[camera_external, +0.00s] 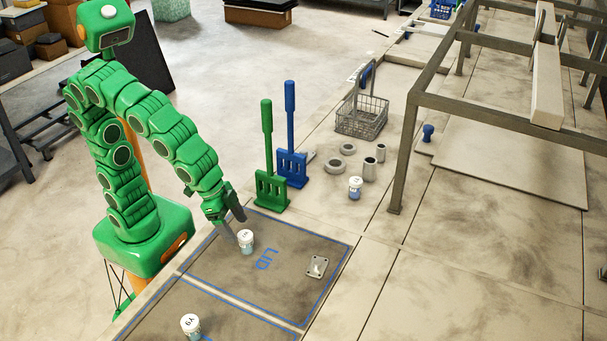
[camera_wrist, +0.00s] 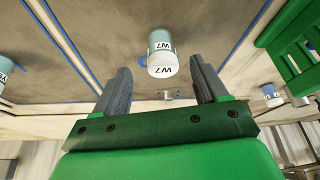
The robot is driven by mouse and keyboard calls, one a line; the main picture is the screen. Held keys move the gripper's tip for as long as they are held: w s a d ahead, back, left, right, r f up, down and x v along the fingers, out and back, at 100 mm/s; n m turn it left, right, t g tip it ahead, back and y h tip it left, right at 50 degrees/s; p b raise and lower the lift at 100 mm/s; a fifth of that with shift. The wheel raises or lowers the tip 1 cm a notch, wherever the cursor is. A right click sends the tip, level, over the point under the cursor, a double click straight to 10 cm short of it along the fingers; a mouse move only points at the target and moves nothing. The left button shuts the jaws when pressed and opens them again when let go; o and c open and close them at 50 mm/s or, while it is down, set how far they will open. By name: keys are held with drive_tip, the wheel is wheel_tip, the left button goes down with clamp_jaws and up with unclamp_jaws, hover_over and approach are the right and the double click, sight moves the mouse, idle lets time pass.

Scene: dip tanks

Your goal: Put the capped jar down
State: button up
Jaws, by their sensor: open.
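A capped jar (camera_external: 247,249), with a white lid and a pale blue body, stands upright on the dark mat marked LID (camera_external: 215,262). In the wrist view the jar (camera_wrist: 161,62) shows W7 on its lid and side. My gripper (camera_external: 237,226) is open and low over the mat, next to the jar. In the wrist view the jar lies ahead of and between the two spread fingers (camera_wrist: 160,72), with a gap on each side. A second white-lidded jar (camera_external: 191,327), marked Y9, stands on the neighbouring mat.
A metal plate with a knob (camera_external: 317,267) lies on the right of the LID mat. Green (camera_external: 270,188) and blue (camera_external: 291,165) racks with tall handles stand behind it. Another jar (camera_external: 355,188), metal rings, cylinders and a wire basket (camera_external: 362,118) stand farther back. A metal frame (camera_external: 400,160) rises at right.

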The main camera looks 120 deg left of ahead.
sight(242, 234)
drive_tip(key=shift+x, duration=3.6)
drive_tip(key=shift+a, duration=0.15)
drive_tip(key=shift+c, duration=0.3)
drive_tip(key=c, duration=1.1)
drive_tip(key=shift+r, duration=0.15)
